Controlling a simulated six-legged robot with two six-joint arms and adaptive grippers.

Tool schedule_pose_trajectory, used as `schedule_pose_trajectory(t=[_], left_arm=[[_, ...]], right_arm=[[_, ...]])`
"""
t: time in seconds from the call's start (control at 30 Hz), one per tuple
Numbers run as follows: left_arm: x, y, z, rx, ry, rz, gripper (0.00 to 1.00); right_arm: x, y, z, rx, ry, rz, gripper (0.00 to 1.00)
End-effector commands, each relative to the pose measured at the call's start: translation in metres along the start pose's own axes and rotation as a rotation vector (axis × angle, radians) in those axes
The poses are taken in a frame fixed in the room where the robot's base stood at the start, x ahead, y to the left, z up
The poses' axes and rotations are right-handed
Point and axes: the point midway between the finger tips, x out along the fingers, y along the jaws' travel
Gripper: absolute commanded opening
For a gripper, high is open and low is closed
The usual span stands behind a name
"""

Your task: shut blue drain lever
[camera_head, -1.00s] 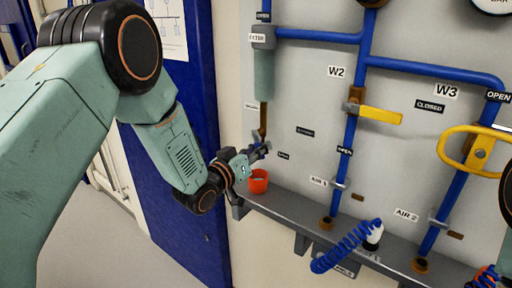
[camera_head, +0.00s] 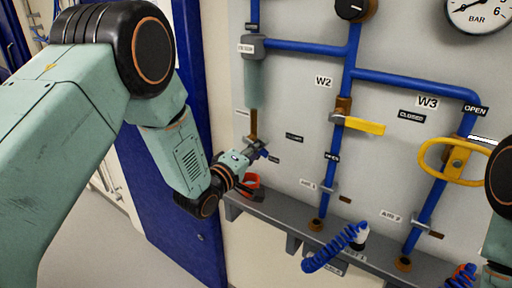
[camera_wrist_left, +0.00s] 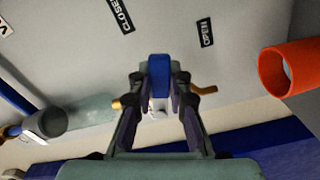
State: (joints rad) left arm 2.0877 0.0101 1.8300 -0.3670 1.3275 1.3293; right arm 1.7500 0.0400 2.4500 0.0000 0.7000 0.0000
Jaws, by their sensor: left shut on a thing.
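The blue drain lever (camera_wrist_left: 159,72) stands between the fingers of my left gripper (camera_wrist_left: 158,98) in the left wrist view. The fingers are shut on it. In the head view my left gripper (camera_head: 258,152) is at the valve below the filter bowl (camera_head: 253,85), and it hides most of the lever. Brass valve ends (camera_wrist_left: 204,90) show beside the fingers in the wrist view. A CLOSED label (camera_wrist_left: 121,15) and an OPEN label (camera_wrist_left: 205,33) are on the panel beyond the lever. My right gripper is out of view.
An orange-red cup (camera_head: 251,181) stands on the grey ledge (camera_head: 280,216) just below my left gripper. Blue pipes (camera_head: 342,125) carry a yellow lever (camera_head: 361,126) and a yellow oval handle (camera_head: 425,157) to the right. A coiled blue hose (camera_head: 335,248) hangs at the ledge.

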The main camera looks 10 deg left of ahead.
Motion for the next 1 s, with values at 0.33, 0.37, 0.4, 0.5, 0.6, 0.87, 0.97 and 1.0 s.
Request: schedule_pose_trajectory(t=[0.33,0.37,0.4,0.5,0.6,0.87,0.97,1.0], left_arm=[[0.001,0.012,0.000,-0.234,-0.005,0.002,0.00],[0.001,0.012,-0.001,-0.247,-0.005,0.002,0.00],[0.001,0.013,-0.001,-0.264,-0.005,0.002,0.00],[0.001,0.014,-0.001,-0.298,-0.005,0.002,0.00],[0.001,0.015,-0.001,-0.322,-0.005,0.002,0.00],[0.001,0.015,-0.001,-0.345,-0.005,0.003,0.00],[0.001,0.015,-0.002,-0.346,-0.005,0.004,0.00],[0.001,0.015,-0.002,-0.346,-0.005,0.004,0.00]], right_arm=[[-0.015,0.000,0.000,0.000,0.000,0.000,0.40],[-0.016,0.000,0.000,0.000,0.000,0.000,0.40],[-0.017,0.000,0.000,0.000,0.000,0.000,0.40],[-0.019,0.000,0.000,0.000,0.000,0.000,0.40],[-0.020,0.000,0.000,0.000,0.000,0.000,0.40],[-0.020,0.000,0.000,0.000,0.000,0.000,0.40],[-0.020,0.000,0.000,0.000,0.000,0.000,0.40],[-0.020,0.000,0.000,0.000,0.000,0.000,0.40]])
